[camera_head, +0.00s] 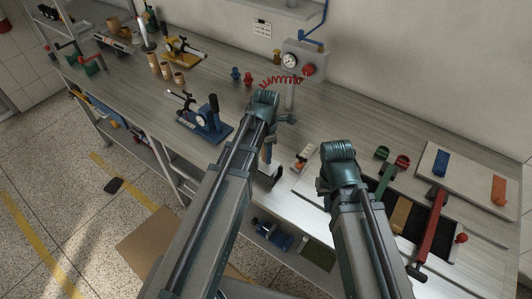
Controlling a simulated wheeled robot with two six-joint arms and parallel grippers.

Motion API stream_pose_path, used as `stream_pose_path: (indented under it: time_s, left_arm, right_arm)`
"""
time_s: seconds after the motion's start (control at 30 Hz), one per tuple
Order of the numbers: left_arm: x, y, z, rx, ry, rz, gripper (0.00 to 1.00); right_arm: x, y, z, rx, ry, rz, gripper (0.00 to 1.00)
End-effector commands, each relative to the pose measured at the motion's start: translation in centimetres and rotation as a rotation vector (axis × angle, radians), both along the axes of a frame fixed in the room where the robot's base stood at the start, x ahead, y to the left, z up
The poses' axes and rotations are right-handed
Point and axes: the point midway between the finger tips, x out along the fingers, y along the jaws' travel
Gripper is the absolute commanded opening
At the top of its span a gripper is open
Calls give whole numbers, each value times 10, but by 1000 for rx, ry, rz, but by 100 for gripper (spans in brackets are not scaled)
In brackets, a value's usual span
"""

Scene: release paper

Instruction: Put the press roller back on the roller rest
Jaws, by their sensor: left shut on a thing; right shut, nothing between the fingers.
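My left arm reaches over the middle of the bench, and its dark teal wrist (288,119) shows behind the forearm. Below the wrist, a small tool with a blue upper part and a dark lower end, seemingly the press roller (272,177), hangs near the bench's front edge. My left gripper is shut on it; the fingers are mostly hidden by the forearm. My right arm ends in a teal joint (338,152) to the right, and its gripper is hidden behind it. A small white-and-orange item (305,157) lies between the arms; I cannot tell whether it is the roller rest.
A blue press-like device (207,125) stands left of my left arm. A gauge box (303,62) with a red coiled hose is on the wall. A red lever (431,228) and a pale board (460,170) with blue and orange blocks are at right.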

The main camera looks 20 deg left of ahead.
Motion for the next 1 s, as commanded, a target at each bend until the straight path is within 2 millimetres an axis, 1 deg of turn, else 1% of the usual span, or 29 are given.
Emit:
stream_pose_path:
  time_s: [0.23,0.27,0.3,0.43,0.77,0.87,1.0]
  left_arm:
    - [0,0,-7,0,0,0,0]
    - [0,0,-6,0,0,0,43]
    - [0,0,-6,0,0,0,50]
    - [0,0,-5,0,0,0,73]
    - [0,0,-5,0,0,0,74]
    - [0,0,-2,0,0,0,74]
    - [0,0,7,0,0,0,74]
  right_arm:
    - [0,0,-7,0,0,0,0]
    - [0,0,-6,0,0,0,0]
    - [0,0,-6,0,0,0,0]
    - [0,0,-6,0,0,0,0]
    - [0,0,-6,0,0,-2,0]
    - [0,0,-2,0,0,-2,0]
    - [0,0,7,0,0,-2,0]
